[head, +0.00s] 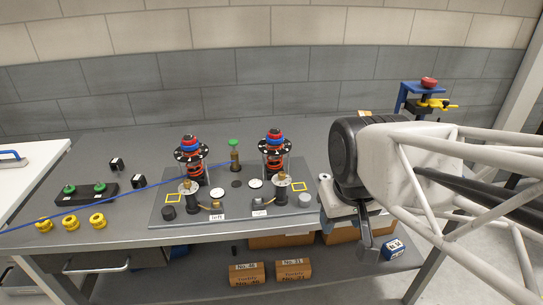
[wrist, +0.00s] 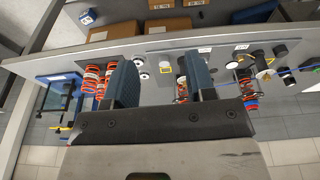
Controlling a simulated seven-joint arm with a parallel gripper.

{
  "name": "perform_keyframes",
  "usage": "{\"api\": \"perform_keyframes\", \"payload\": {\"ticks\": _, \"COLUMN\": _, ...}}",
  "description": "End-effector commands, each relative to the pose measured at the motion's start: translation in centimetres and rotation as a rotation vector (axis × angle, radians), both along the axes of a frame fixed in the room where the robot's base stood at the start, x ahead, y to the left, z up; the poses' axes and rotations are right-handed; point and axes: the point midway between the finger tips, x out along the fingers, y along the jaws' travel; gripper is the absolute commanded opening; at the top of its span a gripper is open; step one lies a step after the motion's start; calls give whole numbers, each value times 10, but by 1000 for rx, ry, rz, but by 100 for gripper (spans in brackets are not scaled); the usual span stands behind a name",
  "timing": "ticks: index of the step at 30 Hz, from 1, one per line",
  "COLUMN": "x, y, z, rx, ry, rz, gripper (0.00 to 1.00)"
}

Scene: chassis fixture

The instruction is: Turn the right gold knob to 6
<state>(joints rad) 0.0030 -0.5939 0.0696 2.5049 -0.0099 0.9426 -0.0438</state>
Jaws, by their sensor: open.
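The right gold knob (head: 282,181) sits on a pale dial on a dark post, in front of the right red-and-black spring tower, in the head view. A similar left gold knob (head: 188,185) stands in front of the left tower. The dial's numbers and the knob's setting are too small to read. My gripper (head: 367,243) hangs to the right of the grey fixture plate (head: 235,211), near the table's front edge, apart from both knobs. In the wrist view my gripper (wrist: 161,84) is open, with nothing held between its two blue-grey fingers. The right finger partly covers a spring tower.
The right spring tower (head: 274,149) and left spring tower (head: 190,158) rise behind the knobs. A green-topped brass piece (head: 234,155) stands between them. A blue cable (head: 120,192) crosses the table's left side. A blue stand (head: 421,94) is at back right.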

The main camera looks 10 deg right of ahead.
Motion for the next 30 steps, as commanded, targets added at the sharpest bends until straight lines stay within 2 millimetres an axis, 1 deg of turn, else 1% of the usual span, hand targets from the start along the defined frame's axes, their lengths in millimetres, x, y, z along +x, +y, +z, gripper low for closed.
{"api": "perform_keyframes", "payload": {"ticks": 5, "x": 29, "y": 3, "z": 4, "rx": -17, "ry": 23, "rz": 89, "gripper": 50}}
{"api": "perform_keyframes", "payload": {"ticks": 14, "x": 87, "y": 9, "z": 9, "rx": -47, "ry": 64, "rz": 280, "gripper": 50}}
{"api": "perform_keyframes", "payload": {"ticks": 24, "x": 155, "y": 19, "z": 3, "rx": -73, "ry": 109, "rz": 495, "gripper": 50}}
{"api": "perform_keyframes", "payload": {"ticks": 30, "x": 195, "y": 26, "z": -6, "rx": -85, "ry": 136, "rz": 623, "gripper": 50}}
